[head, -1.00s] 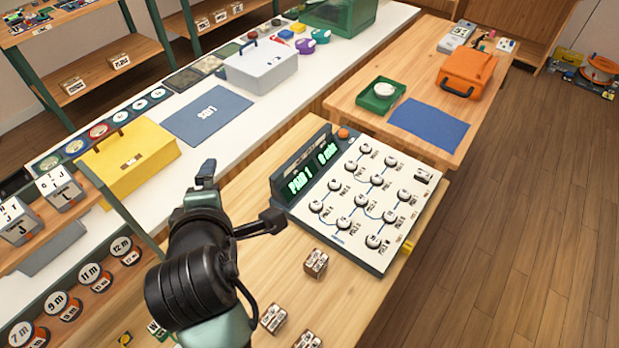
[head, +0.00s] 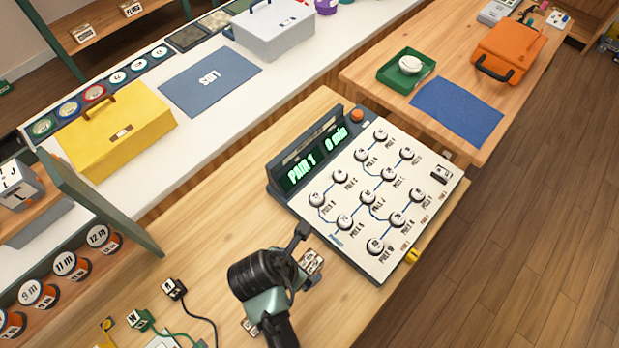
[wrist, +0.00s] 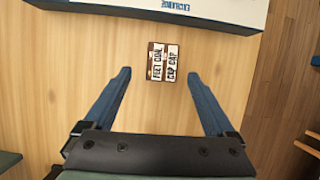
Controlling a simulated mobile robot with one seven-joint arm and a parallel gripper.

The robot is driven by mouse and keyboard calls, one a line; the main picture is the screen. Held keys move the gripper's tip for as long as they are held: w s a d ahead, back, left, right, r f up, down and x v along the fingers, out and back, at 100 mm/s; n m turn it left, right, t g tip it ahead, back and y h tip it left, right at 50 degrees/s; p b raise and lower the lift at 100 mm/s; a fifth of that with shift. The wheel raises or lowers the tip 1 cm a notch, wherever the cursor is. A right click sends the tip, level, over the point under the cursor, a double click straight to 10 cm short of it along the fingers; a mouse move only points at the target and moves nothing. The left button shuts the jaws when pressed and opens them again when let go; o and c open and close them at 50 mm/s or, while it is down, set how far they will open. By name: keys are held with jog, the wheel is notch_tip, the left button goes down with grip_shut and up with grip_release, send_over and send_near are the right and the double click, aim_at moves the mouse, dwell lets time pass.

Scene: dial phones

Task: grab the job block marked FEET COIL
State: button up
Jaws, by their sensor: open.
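The job block marked FEET COIL (wrist: 163,62) lies on the wooden bench in the wrist view. It is small and brown with two white labels; the left reads FEET COIL and the right seems to read CAP CAP. My gripper (wrist: 160,72) is open, its two blue fingers spread left and right of the block with gaps on both sides. Nothing is between the fingers but the view of the block; their height above it is hard to tell. In the head view a block (head: 312,262) shows beside my gripper (head: 302,240), partly hidden by it.
The dial panel (head: 375,195) with its PAIR 1 display stands just beyond the block; its edge (wrist: 190,12) crosses the top of the wrist view. Another block (head: 250,327) is partly hidden behind my arm. Tagged cables (head: 175,288) lie to the left.

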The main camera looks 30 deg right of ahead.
aim_at(308, 264)
jog(key=shift+d+x, duration=0.15)
jog(key=shift+x, duration=1.3)
jog(key=shift+d+x, duration=0.1)
jog(key=shift+x, duration=1.35)
jog(key=shift+r, duration=0.1)
jog(key=shift+c, duration=0.3)
grip_shut()
